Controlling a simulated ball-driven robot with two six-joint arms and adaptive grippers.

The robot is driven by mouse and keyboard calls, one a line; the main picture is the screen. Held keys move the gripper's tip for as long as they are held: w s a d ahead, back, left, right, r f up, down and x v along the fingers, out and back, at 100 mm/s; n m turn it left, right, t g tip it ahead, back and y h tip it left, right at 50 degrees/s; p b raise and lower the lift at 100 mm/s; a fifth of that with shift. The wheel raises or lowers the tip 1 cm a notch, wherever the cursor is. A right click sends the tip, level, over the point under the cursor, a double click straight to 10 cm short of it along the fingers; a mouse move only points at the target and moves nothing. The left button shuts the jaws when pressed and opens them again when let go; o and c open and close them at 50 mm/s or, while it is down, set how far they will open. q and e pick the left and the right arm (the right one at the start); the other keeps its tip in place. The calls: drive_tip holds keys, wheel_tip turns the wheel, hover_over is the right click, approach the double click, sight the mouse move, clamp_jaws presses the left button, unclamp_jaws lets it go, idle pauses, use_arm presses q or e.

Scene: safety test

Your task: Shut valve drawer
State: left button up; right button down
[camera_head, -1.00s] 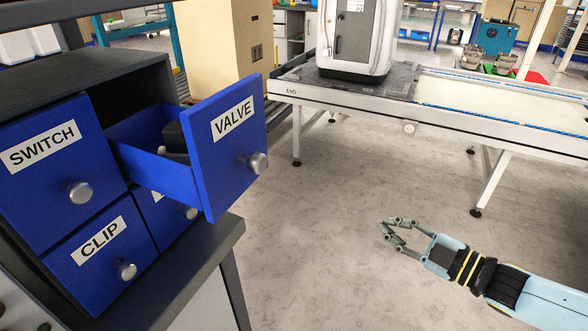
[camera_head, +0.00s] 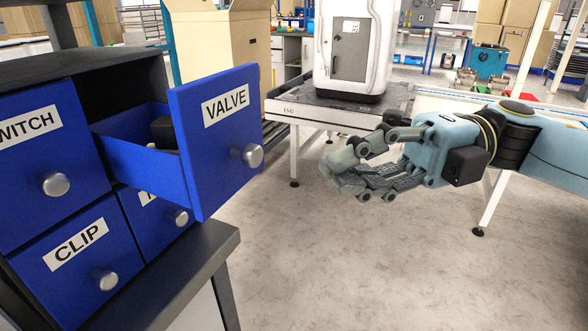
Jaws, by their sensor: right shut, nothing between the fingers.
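The blue valve drawer (camera_head: 215,160) is pulled well out of the cabinet at the left, its front labelled VALVE. Its round metal knob (camera_head: 252,156) sits on the right part of the front. A dark object (camera_head: 163,131) lies inside the drawer and is partly hidden. My right gripper (camera_head: 338,168) is shut and empty. It is to the right of the knob, apart from it, with its fingertips pointing left towards the drawer front. My left gripper is not in view.
The switch drawer (camera_head: 40,175) and clip drawer (camera_head: 82,255) are shut, as is another drawer (camera_head: 158,222), its label mostly hidden. The cabinet stands on a dark top (camera_head: 190,270). A white-framed table (camera_head: 297,112) stands behind. Grey floor is open below my gripper.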

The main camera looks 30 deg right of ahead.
sight(237, 150)
drive_tip(key=w+a, duration=0.1)
drive_tip(key=a, duration=0.1)
drive_tip(key=w+a, duration=0.2)
drive_tip(key=shift+w+a, duration=0.2)
drive_tip(key=w+a+b, duration=0.2)
drive_tip(key=w, duration=0.1)
drive_tip(key=w+a+b, duration=0.1)
drive_tip(key=w, duration=0.1)
drive_tip(key=shift+a+f+b, duration=0.2)
drive_tip(key=shift+a+b, duration=0.15)
drive_tip(key=shift+b, duration=0.05)
drive_tip(key=w+a, duration=0.1)
drive_tip(key=w, duration=0.1)
drive_tip(key=w+a, duration=0.4)
drive_tip(key=shift+w+r+b, duration=0.15)
drive_tip(key=shift+r+b, duration=0.05)
drive_tip(key=shift+b, duration=0.1)
drive_tip(key=shift+r, duration=0.1)
drive_tip(key=shift+d, duration=0.1)
